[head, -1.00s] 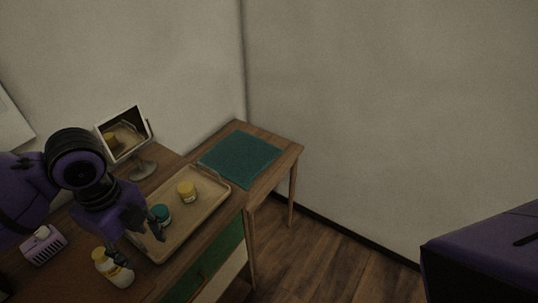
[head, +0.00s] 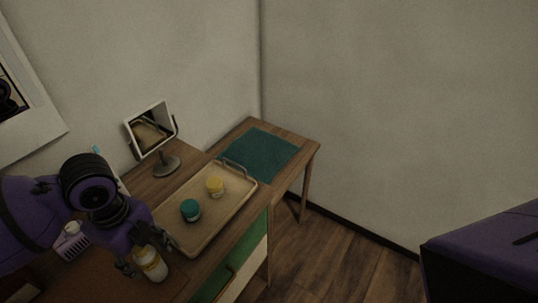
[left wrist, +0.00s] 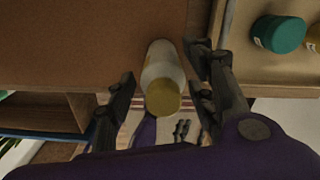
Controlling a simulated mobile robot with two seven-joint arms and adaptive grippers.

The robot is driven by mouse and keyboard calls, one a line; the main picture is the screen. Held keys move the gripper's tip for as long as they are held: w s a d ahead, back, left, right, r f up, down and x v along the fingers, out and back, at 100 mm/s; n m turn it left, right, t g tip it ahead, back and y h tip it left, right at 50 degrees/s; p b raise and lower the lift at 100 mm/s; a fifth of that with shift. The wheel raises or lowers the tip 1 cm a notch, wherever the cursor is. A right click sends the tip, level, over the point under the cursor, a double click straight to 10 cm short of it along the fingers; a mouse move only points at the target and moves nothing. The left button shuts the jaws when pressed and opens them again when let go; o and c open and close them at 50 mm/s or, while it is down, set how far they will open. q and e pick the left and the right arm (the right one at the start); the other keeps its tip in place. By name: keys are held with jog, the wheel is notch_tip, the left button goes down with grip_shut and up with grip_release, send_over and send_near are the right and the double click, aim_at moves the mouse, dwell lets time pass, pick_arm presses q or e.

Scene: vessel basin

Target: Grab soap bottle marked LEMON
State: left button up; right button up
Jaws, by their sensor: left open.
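A pale bottle with a yellow cap (head: 150,264) stands on the wooden desk, left of the tray's near end. It also shows in the left wrist view (left wrist: 163,72), with its cap toward the camera. I cannot read any marking on it. My left gripper (head: 147,256) is open, with one finger on either side of the bottle. In the left wrist view the bottle is between the open fingers (left wrist: 162,84), with a gap visible at least on the left side. My right gripper is not in view.
A tan tray (head: 215,222) beside the bottle holds a teal-lidded jar (head: 190,210) and a yellow-lidded jar (head: 215,187). A mirror on a stand (head: 152,130) is behind it. A teal mat (head: 262,155) lies at the far end. A purple-white item (head: 72,242) is at left.

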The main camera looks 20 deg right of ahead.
pick_arm(q)
notch_tip(320, 180, down, 3)
jog(key=shift+s+a+f, duration=0.1)
jog(key=shift+f, duration=0.05)
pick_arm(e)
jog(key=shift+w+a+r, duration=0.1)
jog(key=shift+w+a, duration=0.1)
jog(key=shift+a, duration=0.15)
pick_arm(q)
jog(key=shift+c, duration=0.2)
grip_shut()
